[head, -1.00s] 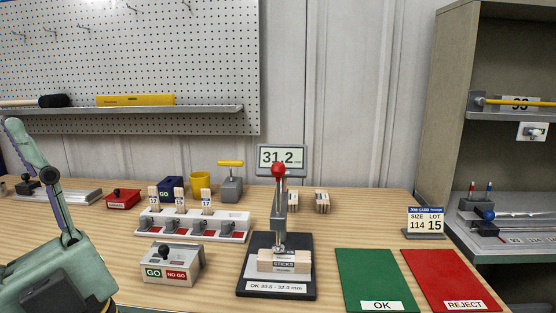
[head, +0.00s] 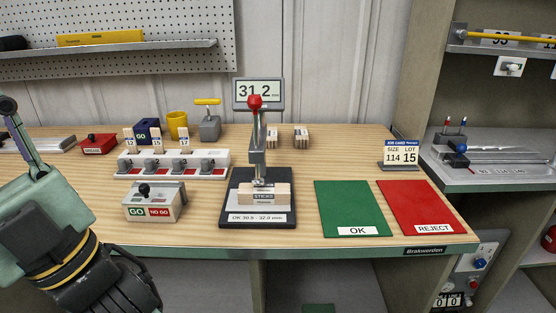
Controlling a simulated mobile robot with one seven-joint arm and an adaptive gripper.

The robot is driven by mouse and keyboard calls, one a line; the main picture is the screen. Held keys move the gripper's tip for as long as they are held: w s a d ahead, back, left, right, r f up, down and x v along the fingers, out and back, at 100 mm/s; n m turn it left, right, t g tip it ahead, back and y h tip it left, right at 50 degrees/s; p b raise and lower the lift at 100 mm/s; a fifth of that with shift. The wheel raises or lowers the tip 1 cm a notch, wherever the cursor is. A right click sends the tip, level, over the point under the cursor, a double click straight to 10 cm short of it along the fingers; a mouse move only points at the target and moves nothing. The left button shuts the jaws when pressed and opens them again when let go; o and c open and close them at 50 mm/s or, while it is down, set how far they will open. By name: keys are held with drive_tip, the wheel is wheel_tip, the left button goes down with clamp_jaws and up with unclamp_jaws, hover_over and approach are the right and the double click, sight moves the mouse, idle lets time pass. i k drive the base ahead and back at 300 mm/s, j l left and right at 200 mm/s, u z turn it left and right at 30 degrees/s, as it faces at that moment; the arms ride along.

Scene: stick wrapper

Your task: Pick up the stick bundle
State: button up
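A wooden stick bundle (head: 264,196) with a STICKS label lies across the base of the black press-type gauge (head: 259,177), under its plunger. The gauge's display (head: 257,92) reads 31.2. Two more small bundles stand on the bench behind it, one at the left (head: 272,138) and one at the right (head: 301,138). My arm comes in at the lower left. The dark end of it, seemingly my gripper (head: 118,285), is low in front of the bench, well left of the gauge. Its fingers cannot be made out.
A green OK mat (head: 350,206) and a red REJECT mat (head: 416,204) lie right of the gauge. A GO/NO GO box (head: 154,204) and a white rack (head: 172,164) stand at its left. A job card (head: 398,152) reads size 114, lot 15.

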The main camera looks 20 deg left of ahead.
sight(269, 193)
drive_tip(key=k+j+z, duration=0.15)
drive_tip(key=j+z, duration=0.2)
drive_tip(key=k+j+z, duration=0.2)
drive_tip(key=z, duration=0.2)
drive_tip(key=k+j+z, duration=0.35)
drive_tip(key=i, duration=0.1)
